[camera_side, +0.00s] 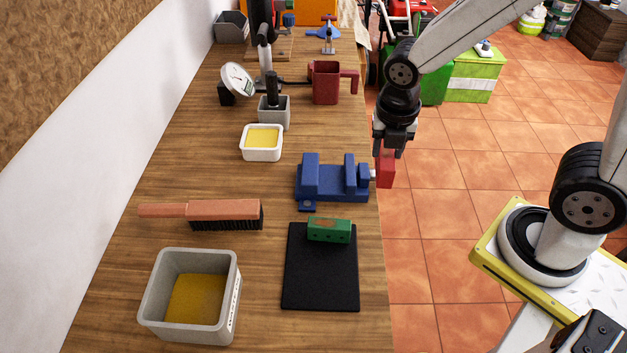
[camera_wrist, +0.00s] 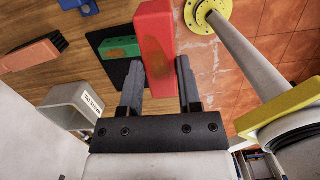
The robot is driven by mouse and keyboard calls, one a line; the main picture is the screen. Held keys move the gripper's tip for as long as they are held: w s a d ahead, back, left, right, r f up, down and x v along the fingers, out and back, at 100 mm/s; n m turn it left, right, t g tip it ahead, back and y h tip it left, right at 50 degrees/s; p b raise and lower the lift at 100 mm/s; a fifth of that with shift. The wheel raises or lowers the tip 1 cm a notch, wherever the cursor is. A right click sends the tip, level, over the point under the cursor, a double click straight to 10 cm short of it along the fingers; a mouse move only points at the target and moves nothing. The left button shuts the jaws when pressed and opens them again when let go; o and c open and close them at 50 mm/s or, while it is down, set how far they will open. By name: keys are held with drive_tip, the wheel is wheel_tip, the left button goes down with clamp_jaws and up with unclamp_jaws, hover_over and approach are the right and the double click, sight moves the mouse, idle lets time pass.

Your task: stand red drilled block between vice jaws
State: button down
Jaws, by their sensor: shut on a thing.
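The red block (camera_wrist: 156,40) is held between the fingers of my gripper (camera_wrist: 160,80) in the wrist view. A brownish patch shows on its face; no drilled holes can be made out. In the side view the red block (camera_side: 385,168) hangs below my gripper (camera_side: 386,152), just off the right edge of the bench, by the right end of the blue vice (camera_side: 310,178). The vice stands on the bench with a gap between its jaws, and the gap looks empty. Whether block and vice touch, I cannot tell.
A green drilled block (camera_side: 329,230) lies on a black mat (camera_side: 320,280) in front of the vice. A brush (camera_side: 205,212), a grey bin (camera_side: 188,290), a white tub (camera_side: 261,153) and a red mug (camera_side: 326,85) stand around. Bare bench lies left of the vice.

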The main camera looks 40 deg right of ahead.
drive_tip(key=shift+s+d+r+n, duration=0.1)
drive_tip(key=shift+d+n, duration=0.3)
drive_tip(key=shift+d, duration=0.1)
drive_tip(key=w+f, duration=0.4)
drive_tip(key=w, duration=0.5)
hover_over(331, 179)
drive_tip(key=shift+s+f, duration=0.15)
drive_tip(key=shift+f, duration=1.2)
drive_tip(key=shift+s+f, duration=0.1)
drive_tip(key=shift+f, duration=1.2)
drive_tip(key=shift+w+f, duration=0.3)
drive_tip(key=shift+f, duration=1.55)
